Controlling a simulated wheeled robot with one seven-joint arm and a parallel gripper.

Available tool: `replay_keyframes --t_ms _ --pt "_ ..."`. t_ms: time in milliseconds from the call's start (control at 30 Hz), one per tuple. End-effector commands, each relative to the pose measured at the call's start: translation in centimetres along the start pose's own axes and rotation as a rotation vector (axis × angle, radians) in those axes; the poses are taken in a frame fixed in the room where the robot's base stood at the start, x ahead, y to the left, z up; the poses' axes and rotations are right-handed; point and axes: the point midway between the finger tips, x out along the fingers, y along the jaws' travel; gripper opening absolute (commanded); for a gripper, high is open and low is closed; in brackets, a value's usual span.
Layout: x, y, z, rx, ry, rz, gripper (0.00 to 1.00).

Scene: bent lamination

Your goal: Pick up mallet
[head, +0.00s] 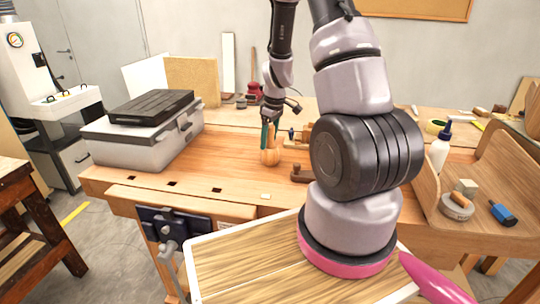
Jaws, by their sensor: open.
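A light wooden, rounded object that looks like the mallet (271,157) stands on the workbench near its middle. Its upper part is partly hidden by my gripper. My gripper (269,138) points down at it with green fingers, open, right at its top. I cannot tell whether the fingers touch it or are on both sides of it.
A grey toolbox (145,143) with a black case on top stands at the bench's left. A small brown wooden tool (302,174) lies right of the mallet. A wooden tray (480,190) and a white bottle (439,152) are at right. A vise (172,222) hangs at the front.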

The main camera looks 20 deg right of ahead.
Motion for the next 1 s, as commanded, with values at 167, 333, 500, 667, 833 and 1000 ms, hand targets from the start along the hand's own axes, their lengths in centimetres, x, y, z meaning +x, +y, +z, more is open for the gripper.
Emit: replay_keyframes --t_ms 167,333,500,667,833,1000 --pt "-0.04 0.03 -0.02 0.000 0.001 0.001 0.70" --pt "-0.05 0.03 -0.02 0.000 0.001 0.001 0.05" --pt "-0.07 0.03 -0.02 0.000 0.001 0.001 0.00" --pt "-0.08 0.03 -0.02 0.000 0.001 0.001 0.00" --pt "-0.08 0.04 -0.03 0.000 0.001 0.001 0.00" --pt "-0.09 0.04 -0.03 0.000 0.001 0.001 0.00"
